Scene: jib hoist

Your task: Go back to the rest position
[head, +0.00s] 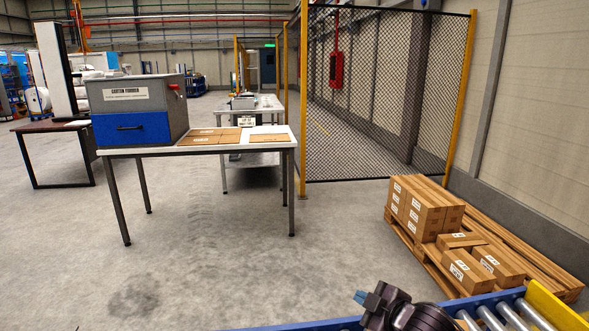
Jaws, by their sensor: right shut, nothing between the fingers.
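My right gripper (366,298) shows at the bottom of the head view, right of the middle. Its short blue-grey fingers are shut with nothing held. It hangs over or beside the blue-framed roller conveyor (310,325), apart from the table and the pallet. My left gripper is not in view. No hoist or hook can be clearly made out close by.
A white table (210,149) carries a blue and grey carton former (138,107) and flat cardboard sheets (209,136). A pallet (435,262) with several boxes (424,210) stands at the right. A mesh fence (385,95) stands behind. The middle floor is clear.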

